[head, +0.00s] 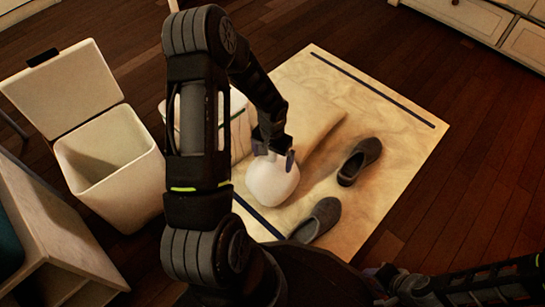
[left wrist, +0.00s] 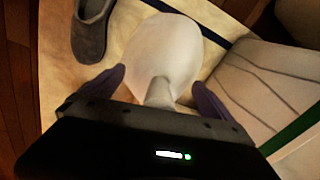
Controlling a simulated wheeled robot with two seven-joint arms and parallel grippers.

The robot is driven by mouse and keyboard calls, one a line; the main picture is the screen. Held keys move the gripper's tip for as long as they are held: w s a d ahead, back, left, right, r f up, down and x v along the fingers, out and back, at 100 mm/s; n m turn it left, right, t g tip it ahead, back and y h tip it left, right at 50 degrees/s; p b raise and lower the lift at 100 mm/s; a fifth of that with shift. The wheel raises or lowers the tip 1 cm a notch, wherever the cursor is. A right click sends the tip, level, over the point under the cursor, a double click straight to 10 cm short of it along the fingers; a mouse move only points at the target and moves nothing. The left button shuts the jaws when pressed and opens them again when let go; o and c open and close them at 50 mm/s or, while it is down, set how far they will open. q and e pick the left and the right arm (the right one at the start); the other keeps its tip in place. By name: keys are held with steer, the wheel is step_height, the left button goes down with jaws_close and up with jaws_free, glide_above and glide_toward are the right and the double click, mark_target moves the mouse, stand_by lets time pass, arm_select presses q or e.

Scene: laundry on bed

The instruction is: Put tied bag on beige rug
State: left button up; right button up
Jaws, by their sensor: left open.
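The tied bag (head: 272,184) is white and round, and it appears to rest on the beige rug (head: 393,140). Its narrow neck points up toward my left gripper (head: 274,155). In the left wrist view the bag (left wrist: 160,52) lies between the two spread fingers of my left gripper (left wrist: 160,90), with the neck between them. The gripper is open, right above the bag. The rug has a dark stripe near each of two opposite ends. My right arm shows at the lower right, but its gripper does not show.
Two grey slippers (head: 359,162) (head: 318,220) lie on the rug right of the bag. A beige cushion (head: 306,118) lies behind it. A white bin (head: 110,165) with a raised lid stands at left, near a light wooden shelf (head: 50,235). Dark wooden floor is clear at right.

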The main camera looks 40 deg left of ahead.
arm_select(q)
step_height(320, 180, up, 12)
steer(key=p, duration=0.5)
stand_by(0.6)
